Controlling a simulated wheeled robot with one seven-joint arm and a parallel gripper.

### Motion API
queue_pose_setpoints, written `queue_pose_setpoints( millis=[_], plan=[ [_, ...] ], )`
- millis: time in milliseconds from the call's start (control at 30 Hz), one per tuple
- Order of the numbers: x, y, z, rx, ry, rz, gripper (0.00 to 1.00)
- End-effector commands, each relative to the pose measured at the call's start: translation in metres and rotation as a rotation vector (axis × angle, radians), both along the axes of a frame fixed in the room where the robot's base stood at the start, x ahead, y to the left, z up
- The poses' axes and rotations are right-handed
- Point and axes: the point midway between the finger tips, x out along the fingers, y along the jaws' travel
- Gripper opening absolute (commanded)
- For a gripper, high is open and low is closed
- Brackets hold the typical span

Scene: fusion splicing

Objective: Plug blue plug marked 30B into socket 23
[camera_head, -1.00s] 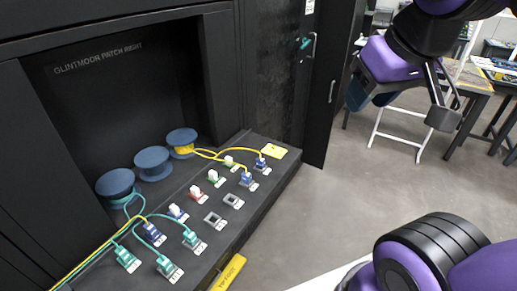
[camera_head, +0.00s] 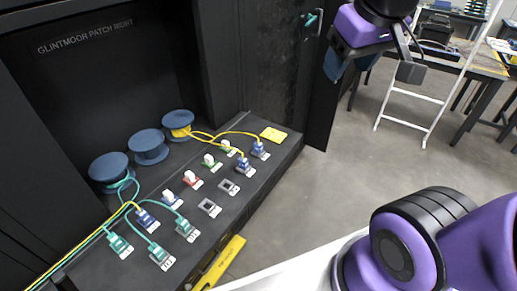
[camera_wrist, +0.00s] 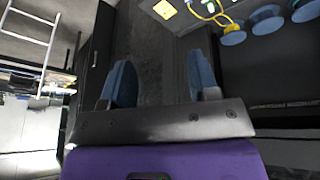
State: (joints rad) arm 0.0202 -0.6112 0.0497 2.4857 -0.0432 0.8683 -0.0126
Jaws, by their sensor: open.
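Three blue cable spools (camera_head: 149,146) stand at the panel's back. Teal plugs (camera_head: 160,256) and white-topped red, green and blue connectors (camera_head: 192,179) fill other places. A yellow card (camera_head: 273,134) lies at the far end. A cabinet door (camera_head: 325,80) stands behind; open floor lies right.

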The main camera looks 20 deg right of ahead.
Motion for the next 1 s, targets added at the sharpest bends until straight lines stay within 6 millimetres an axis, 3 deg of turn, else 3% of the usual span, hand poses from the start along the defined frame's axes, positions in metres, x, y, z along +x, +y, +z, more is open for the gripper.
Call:
queue_pose_setpoints(
  millis=[267,467,700,1000],
  plan=[
    [0.074,0.007,-0.033,-0.098,0.117,0.099,0.55],
    [0.124,0.014,-0.069,-0.139,0.191,0.187,0.55],
    [0.177,0.026,-0.127,-0.153,0.275,0.305,0.55],
    [0.227,0.046,-0.215,-0.119,0.362,0.455,0.55]
  ],
)
